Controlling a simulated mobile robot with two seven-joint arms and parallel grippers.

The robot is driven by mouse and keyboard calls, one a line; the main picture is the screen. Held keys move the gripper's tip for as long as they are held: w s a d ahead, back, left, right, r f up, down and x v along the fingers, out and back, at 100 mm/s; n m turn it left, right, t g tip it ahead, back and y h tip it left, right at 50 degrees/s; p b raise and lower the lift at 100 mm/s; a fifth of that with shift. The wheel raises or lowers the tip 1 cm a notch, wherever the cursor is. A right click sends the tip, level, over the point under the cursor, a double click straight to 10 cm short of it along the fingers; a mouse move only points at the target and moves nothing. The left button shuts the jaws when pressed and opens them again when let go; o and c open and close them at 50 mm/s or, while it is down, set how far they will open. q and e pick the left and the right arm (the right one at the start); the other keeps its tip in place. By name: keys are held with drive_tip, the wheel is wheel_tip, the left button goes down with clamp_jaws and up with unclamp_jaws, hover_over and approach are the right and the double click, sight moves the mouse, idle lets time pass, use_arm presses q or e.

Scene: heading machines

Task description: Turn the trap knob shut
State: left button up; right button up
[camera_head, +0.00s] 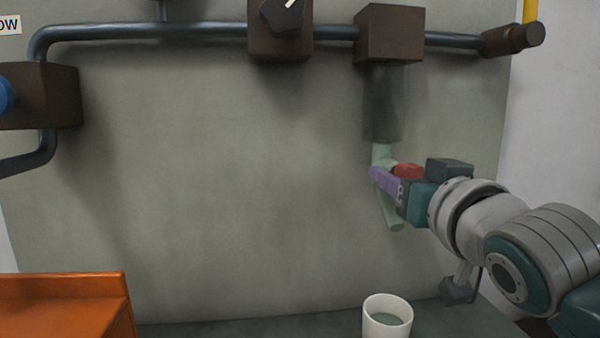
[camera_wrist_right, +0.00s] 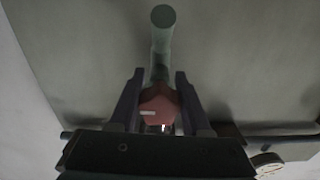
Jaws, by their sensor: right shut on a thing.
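The red trap knob (camera_head: 408,170) sits on the pale green drain pipe (camera_head: 393,212) under the clear trap bowl (camera_head: 383,105). My right gripper (camera_head: 388,175) reaches in from the right and is shut on the knob. In the right wrist view the knob (camera_wrist_right: 158,103) is between the two dark fingers (camera_wrist_right: 158,84), with a short white mark on its face pointing left. The green pipe (camera_wrist_right: 162,40) extends beyond it. The fingers hide part of the knob in the head view. My left gripper is not in view.
A white cup (camera_head: 387,318) stands on the ledge below the drain. A brown block (camera_head: 389,35) holds the bowl on a dark pipe (camera_head: 150,30). A black knob with a white pointer (camera_head: 283,17) is further left. An orange box (camera_head: 65,300) stands lower left.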

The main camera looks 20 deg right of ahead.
clamp_jaws()
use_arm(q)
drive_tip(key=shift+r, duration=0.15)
use_arm(e)
drive_tip(key=n+p, duration=0.1)
drive_tip(key=n, duration=0.1)
drive_tip(key=shift+r+n+p, duration=0.15)
drive_tip(key=shift+n+p, duration=0.15)
drive_tip(key=shift+p, duration=0.1)
drive_tip(key=n+p, duration=0.2)
drive_tip(key=n, duration=0.3)
drive_tip(key=shift+d, duration=0.15)
drive_tip(key=n+p, duration=0.1)
drive_tip(key=n, duration=0.4)
use_arm(q)
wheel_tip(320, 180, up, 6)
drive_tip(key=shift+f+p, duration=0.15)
drive_tip(key=shift+p, duration=0.4)
use_arm(e)
drive_tip(key=n, duration=0.5)
drive_tip(key=shift+r, duration=0.1)
drive_tip(key=shift+n, duration=0.3)
